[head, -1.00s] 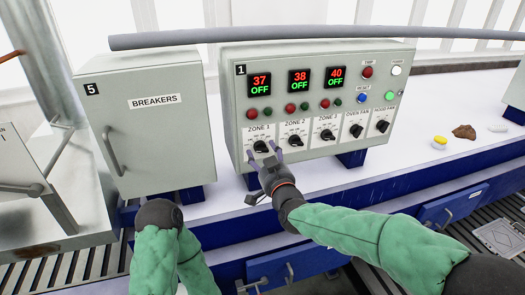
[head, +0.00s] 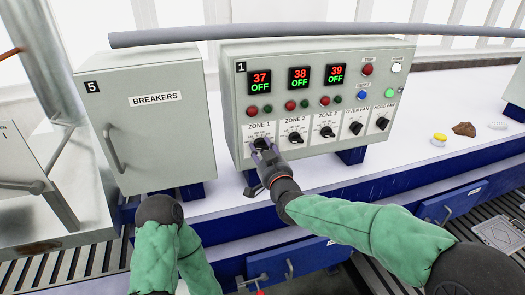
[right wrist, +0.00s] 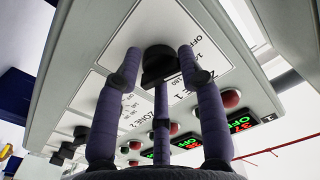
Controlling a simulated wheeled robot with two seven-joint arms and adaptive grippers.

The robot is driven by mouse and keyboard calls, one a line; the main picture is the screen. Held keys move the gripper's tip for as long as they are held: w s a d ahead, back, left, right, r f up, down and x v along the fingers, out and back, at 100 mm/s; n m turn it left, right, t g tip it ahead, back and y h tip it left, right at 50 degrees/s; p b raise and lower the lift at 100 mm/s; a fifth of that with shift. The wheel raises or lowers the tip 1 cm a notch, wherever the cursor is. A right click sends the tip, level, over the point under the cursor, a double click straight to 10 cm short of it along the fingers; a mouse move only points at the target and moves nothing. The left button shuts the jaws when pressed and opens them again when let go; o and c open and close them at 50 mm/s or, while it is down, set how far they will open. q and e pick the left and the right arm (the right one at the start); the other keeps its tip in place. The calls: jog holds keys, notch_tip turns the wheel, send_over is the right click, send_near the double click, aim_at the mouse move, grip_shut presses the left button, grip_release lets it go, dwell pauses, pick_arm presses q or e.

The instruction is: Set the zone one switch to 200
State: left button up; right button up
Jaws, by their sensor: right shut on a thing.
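The zone one switch (right wrist: 158,65) is a black rotary knob under the ZONE 1 label on the grey control panel (head: 400,60). My right gripper (head: 264,146) is at this knob in the head view and largely covers it. In the right wrist view its purple fingers (right wrist: 160,75) stand around the knob, shut on it. The knob's pointer direction cannot be made out. The zone one display (head: 260,83) reads 37 over OFF. My left gripper is not in view; only a bent part of my left arm shows.
The zone 2 knob (head: 295,138) and zone 3 knob (head: 327,132) sit close on the right, with fan knobs beyond. The breakers cabinet (head: 150,135) stands left of the panel. A yellow-and-white item (head: 440,139) and a brown lump (head: 464,129) lie on the white top.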

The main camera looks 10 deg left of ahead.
jog(key=shift+f, duration=0.25)
jog(key=shift+f+m+b, duration=0.1)
jog(key=shift+m+b, duration=0.2)
jog(key=shift+b, duration=0.35)
jog(key=m+b, duration=0.2)
jog(key=b, duration=0.1)
jog(key=m+b, duration=0.5)
jog(key=b, duration=0.2)
jog(key=shift+a+f, duration=0.2)
jog(key=shift+f, duration=0.05)
jog(key=shift+r+m+b, duration=0.2)
jog(key=shift+m+b, duration=1.8)
jog(key=shift+m, duration=1.95)
jog(key=shift+r+m+b, duration=0.2)
jog(key=shift+m+b, duration=1.8)
jog(key=shift+m, duration=1.95)
jog(key=shift+r+m, duration=0.1)
jog(key=shift+m, duration=0.2)
